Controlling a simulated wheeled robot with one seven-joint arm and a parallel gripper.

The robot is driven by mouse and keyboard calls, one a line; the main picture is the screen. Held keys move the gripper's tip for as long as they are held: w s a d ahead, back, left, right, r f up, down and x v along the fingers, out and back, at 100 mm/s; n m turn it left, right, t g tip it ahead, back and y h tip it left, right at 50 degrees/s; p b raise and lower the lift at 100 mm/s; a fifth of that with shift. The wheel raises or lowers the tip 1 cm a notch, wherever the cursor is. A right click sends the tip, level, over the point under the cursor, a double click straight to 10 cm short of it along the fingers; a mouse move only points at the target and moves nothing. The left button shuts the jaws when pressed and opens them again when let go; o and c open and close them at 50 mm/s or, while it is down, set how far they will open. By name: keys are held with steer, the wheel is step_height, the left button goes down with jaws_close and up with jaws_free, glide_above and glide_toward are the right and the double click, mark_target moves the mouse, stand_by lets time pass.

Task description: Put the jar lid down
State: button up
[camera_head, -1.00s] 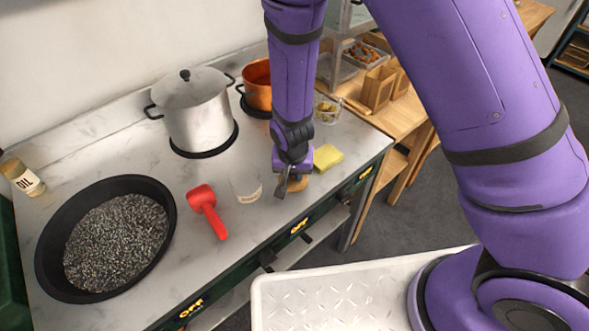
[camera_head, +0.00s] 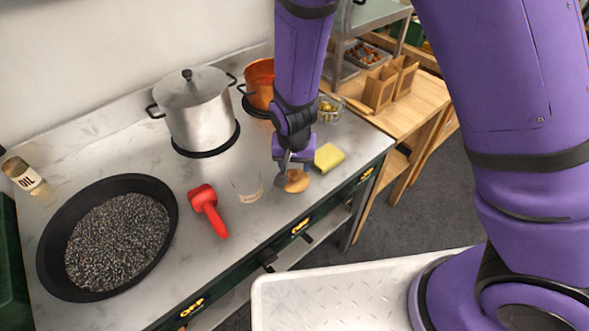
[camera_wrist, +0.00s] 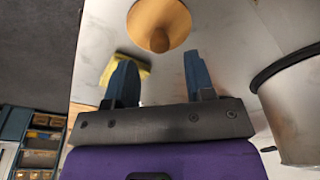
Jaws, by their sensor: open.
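The jar lid (camera_head: 297,181) is a round, light-brown disc with a knob. It lies knob up on the metal counter, beside the yellow sponge. In the wrist view the lid (camera_wrist: 158,22) shows at the top, beyond my fingertips and apart from them. My gripper (camera_head: 291,168) is just above and behind the lid; in the wrist view my gripper (camera_wrist: 158,72) has its fingers spread with nothing between them. The clear glass jar (camera_head: 247,184) stands open on the counter, left of the lid.
A yellow sponge (camera_head: 328,157) lies right of the lid. A red scoop-like tool (camera_head: 208,209) and a black pan (camera_head: 50,245) of dark grains are to the left. A steel pot (camera_head: 200,118) and an orange pot (camera_head: 259,84) stand behind. The counter's front edge is close to the lid.

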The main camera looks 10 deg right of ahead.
mark_target(294, 185)
step_height(294, 185, up, 7)
steer(key=s, duration=0.1)
steer(key=shift+a, duration=0.1)
steer(key=s+d+r+n+t+y, duration=0.1)
steer(key=s+d+r, duration=0.1)
steer(key=d+r, duration=0.65)
steer(key=s+d+r+y, duration=0.1)
steer(key=d+r, duration=0.5)
steer(key=r, duration=0.6)
steer(key=s+d+r+t, duration=0.1)
steer(key=s+d+r, duration=0.3)
steer(key=s, duration=0.3)
steer(key=s+d+r+n+t+h, duration=0.1)
steer(key=s+d+r, duration=0.4)
steer(key=s+d, duration=0.1)
steer(key=shift+s+d+h, duration=0.2)
steer(key=shift+s+h, duration=0.1)
steer(key=shift+s, duration=0.1)
